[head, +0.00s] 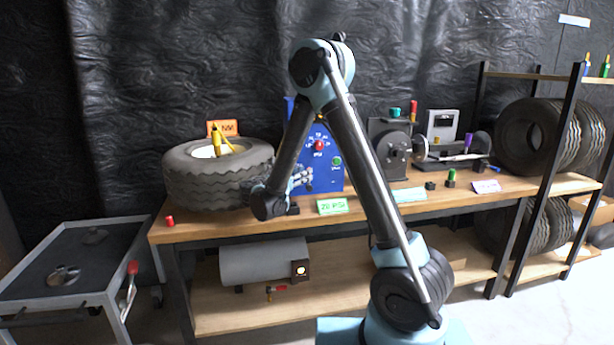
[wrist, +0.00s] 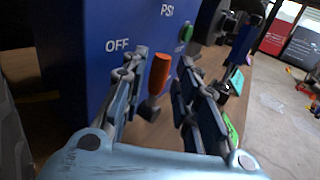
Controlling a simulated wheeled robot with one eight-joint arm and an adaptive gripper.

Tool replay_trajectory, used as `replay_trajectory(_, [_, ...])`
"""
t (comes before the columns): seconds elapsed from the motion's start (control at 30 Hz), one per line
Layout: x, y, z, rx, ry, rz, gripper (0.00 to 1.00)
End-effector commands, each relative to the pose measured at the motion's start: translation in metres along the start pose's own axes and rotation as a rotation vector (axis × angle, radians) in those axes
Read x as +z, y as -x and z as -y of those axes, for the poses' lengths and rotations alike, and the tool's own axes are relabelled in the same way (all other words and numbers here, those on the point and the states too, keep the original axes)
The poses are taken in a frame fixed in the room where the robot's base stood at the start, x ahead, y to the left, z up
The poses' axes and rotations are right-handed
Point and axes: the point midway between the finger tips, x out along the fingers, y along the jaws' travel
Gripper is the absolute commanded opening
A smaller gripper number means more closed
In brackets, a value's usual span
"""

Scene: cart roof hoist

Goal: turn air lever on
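The blue air panel (head: 328,178) stands on the workbench behind my gripper. In the wrist view the panel (wrist: 85,35) shows the words OFF and PSI. The air lever (wrist: 158,74) has an orange handle on a dark stem, to the right of the word OFF. My gripper (wrist: 160,78) is open, with one finger on each side of the orange handle. A gap shows on the right side; contact on the left cannot be told. In the head view my gripper (head: 298,181) is in front of the panel's lower left, and I cannot make out the lever there.
A tyre (head: 218,185) lies on the bench at left. A green 20 PSI card (head: 332,206) lies at the bench's front edge. A dark machine (head: 390,145) stands right of the panel. A grey cart (head: 75,270) is at far left. A grey tank (head: 262,263) lies on the lower shelf.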

Motion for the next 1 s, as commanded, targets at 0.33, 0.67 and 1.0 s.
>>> replay_trajectory(0.33, [0.0,-0.023,0.0,0.0,0.0,0.0,0.28])
replay_trajectory(0.67, [0.0,-0.024,0.0,0.0,0.0,0.0,0.08])
replay_trajectory(1.0, [0.001,-0.02,-0.003,0.007,-0.005,-0.008,0.0])
